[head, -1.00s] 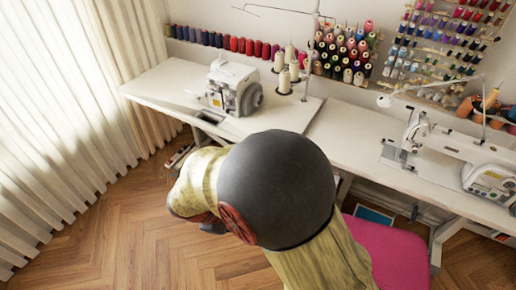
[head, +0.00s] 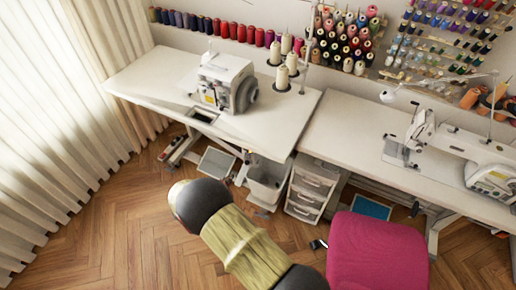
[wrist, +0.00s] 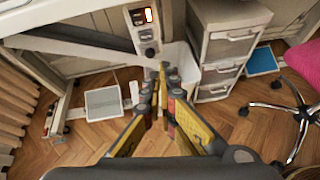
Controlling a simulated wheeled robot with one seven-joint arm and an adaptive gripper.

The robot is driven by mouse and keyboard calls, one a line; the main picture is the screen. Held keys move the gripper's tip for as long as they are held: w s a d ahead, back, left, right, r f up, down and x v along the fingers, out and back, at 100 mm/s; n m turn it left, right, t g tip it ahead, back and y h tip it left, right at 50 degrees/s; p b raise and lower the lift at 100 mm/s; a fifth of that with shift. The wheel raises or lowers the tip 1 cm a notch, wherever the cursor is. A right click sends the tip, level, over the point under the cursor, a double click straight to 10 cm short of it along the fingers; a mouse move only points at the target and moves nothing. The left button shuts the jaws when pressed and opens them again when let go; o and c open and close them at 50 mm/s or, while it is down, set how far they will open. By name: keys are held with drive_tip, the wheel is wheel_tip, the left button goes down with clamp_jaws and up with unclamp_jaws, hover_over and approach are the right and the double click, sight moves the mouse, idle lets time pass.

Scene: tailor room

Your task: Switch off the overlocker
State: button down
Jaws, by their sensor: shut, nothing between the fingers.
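The overlocker (head: 225,82) is a white machine on the left table in the head view. The head view shows my arm, but I cannot make out the gripper there.
A white drawer unit (wrist: 222,45) and a pale bin (head: 268,182) stand under the table. A foot pedal (wrist: 103,103) lies on the wooden floor. A pink chair (head: 375,255) is at the right. A sewing machine (head: 465,150) sits on the right table.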

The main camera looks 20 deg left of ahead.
drive_tip(key=shift+w+a+r+n+t+y, duration=0.4)
drive_tip(key=shift+w+a+r+n+t, duration=0.1)
drive_tip(key=shift+w+a+r+n, duration=0.7)
drive_tip(key=b, duration=0.2)
approach(245, 151)
wheel_tip(245, 151, down, 3)
drive_tip(key=w, duration=0.2)
drive_tip(key=w+b, duration=0.1)
drive_tip(key=w, duration=0.2)
drive_tip(key=shift+d+r, duration=0.15)
drive_tip(key=shift+d, duration=0.05)
